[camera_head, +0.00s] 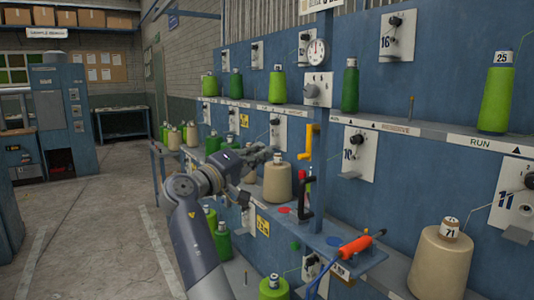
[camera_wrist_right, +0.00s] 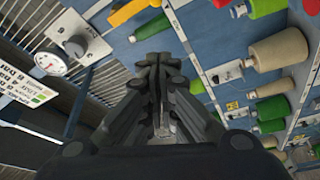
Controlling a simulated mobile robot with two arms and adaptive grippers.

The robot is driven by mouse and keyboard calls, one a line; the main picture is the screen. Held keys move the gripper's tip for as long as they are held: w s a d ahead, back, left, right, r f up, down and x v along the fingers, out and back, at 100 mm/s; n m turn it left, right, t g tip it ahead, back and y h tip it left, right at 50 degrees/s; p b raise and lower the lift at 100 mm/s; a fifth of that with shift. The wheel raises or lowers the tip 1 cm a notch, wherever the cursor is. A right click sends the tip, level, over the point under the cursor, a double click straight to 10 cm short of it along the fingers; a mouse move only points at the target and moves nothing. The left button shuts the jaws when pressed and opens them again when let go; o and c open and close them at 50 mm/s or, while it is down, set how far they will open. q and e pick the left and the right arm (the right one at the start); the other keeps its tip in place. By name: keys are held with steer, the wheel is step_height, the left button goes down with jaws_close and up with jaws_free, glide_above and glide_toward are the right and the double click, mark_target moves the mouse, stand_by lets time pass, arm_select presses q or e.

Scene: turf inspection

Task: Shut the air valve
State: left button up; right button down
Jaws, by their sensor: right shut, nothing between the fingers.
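A dark round knob on a pale plate (camera_head: 318,89) sits on the blue post just below a round white gauge (camera_head: 316,52). It looks like the air valve, but I cannot read its label or tell its setting. The knob also shows at the upper left of the right wrist view (camera_wrist_right: 75,45), beside the gauge (camera_wrist_right: 49,64). My right gripper (camera_head: 268,153) is shut and empty, below and left of the knob and apart from it. Its closed fingers fill the middle of the wrist view (camera_wrist_right: 160,62). My left gripper is not in view.
A yellow handle (camera_head: 308,141) and a black-and-red crank (camera_head: 305,196) project near the post. A beige cone (camera_head: 277,183) stands close to my right gripper. Green cones (camera_head: 349,88) line the shelf behind. A red-orange tool (camera_head: 361,243) lies in front. The floor at left is clear.

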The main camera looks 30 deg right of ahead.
steer(key=d+p, duration=0.3)
steer(key=d, duration=0.5)
steer(key=shift+s+f, duration=0.25)
steer(key=shift+f, duration=0.1)
